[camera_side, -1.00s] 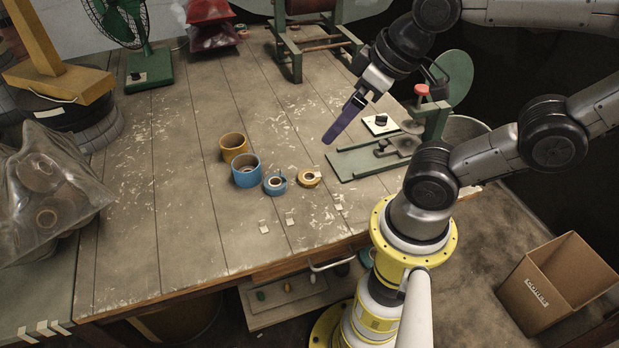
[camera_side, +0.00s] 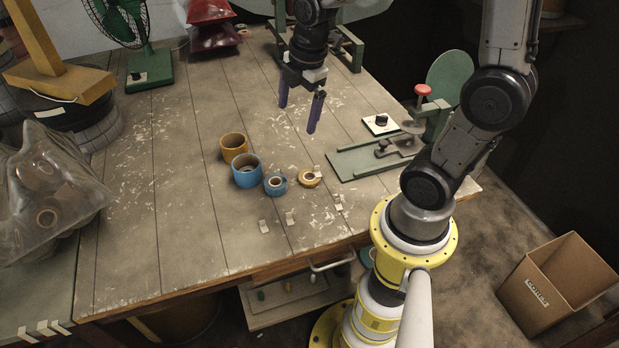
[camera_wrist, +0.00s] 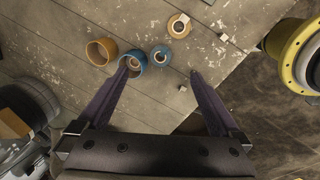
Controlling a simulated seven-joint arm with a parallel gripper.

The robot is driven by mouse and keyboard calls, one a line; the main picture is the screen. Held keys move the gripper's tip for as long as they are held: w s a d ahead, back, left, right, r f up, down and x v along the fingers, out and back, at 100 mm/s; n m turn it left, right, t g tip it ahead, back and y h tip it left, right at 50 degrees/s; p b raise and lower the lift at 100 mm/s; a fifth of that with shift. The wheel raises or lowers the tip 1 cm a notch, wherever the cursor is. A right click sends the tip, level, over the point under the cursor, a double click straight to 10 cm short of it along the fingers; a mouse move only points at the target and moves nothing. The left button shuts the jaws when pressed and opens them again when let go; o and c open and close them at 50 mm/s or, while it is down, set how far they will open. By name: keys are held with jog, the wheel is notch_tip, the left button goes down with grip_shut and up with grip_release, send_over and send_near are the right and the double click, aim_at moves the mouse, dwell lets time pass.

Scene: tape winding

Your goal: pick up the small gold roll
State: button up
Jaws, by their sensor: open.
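The small gold roll (camera_side: 308,184) lies flat on the wooden workbench, the rightmost of a group of tape rolls. It has a pale core and a small tab at its edge. In the wrist view the small gold roll (camera_wrist: 179,34) is at the top, beyond my fingertips. My gripper (camera_side: 297,118) is open and empty, its two purple fingers spread and pointing down above the bench, behind the rolls. The wrist view also shows my gripper (camera_wrist: 160,71) with nothing between the fingers except bench further below.
A small blue roll (camera_side: 275,191) lies just left of the small gold roll. A larger blue roll (camera_side: 246,180) and a larger gold roll (camera_side: 233,155) stand further left. A green-based fixture (camera_side: 360,162) is to the right. Bench between gripper and rolls is clear.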

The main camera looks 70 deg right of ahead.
jog(key=s+d+f+m+g, duration=0.1)
jog(key=d+f+g, duration=0.1)
jog(key=d+f, duration=0.35)
send_over(309, 180)
jog(key=shift+y, duration=0.3)
jog(key=f, duration=0.9)
jog(key=shift+d+f, duration=0.2)
jog(key=shift+d, duration=0.05)
jog(key=shift+s+a+f, duration=0.1)
jog(key=shift+a+f, duration=0.05)
jog(key=shift+f, duration=1.3)
jog(key=shift+a+f, duration=0.15)
jog(key=shift+f, duration=1.3)
jog(key=c, duration=1.3)
jog(key=shift+r, duration=0.15)
